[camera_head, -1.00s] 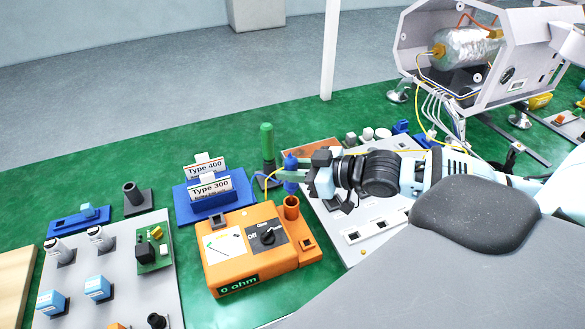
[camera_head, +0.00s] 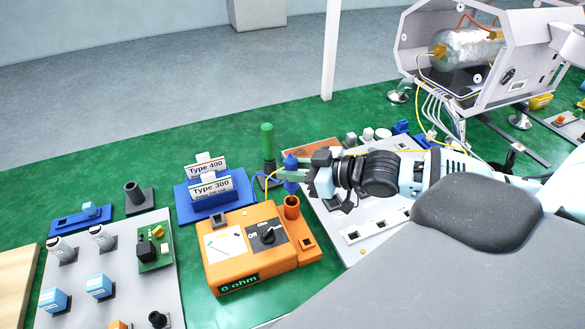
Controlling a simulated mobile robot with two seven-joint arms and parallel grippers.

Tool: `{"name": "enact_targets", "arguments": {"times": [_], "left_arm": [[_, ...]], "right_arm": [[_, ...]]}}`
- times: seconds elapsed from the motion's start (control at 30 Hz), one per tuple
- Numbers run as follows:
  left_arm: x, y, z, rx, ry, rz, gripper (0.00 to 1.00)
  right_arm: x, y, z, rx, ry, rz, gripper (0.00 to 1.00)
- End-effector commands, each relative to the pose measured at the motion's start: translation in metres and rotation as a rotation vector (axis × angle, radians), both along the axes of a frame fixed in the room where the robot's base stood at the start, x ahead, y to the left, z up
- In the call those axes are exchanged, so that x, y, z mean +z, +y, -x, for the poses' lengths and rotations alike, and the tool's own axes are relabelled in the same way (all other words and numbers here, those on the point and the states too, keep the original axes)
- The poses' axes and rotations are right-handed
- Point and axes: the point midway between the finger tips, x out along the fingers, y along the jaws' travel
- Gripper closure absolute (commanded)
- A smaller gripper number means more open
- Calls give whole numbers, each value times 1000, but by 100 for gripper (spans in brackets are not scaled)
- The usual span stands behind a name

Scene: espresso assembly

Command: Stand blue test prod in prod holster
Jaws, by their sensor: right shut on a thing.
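The blue test prod (camera_head: 291,161) is upright in my right gripper (camera_head: 313,174), which is shut on it from the right. A yellow wire runs at the prod. The prod's lower end is just above or at the mouth of an orange tube (camera_head: 291,208) on the right side of the orange meter (camera_head: 228,268). I cannot tell whether the tip is inside the tube. This tube looks like the prod holster. My left gripper is not in view.
A green-handled prod (camera_head: 267,141) stands behind the meter in a dark holder. A blue rack with Type 400 and Type 300 cards (camera_head: 209,187) is left of it. A grey board (camera_head: 117,286) with parts lies at left. A light panel (camera_head: 372,246) lies under my right arm.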

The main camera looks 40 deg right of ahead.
Motion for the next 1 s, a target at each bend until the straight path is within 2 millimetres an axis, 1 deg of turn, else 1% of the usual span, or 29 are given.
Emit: {"name": "enact_targets", "arguments": {"times": [0.27, 1.0], "left_arm": [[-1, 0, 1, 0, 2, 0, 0], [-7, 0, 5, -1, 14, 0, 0]], "right_arm": [[-1, 0, 0, 0, 1, -1, 100], [-14, 0, 0, 0, 1, 0, 100]]}}
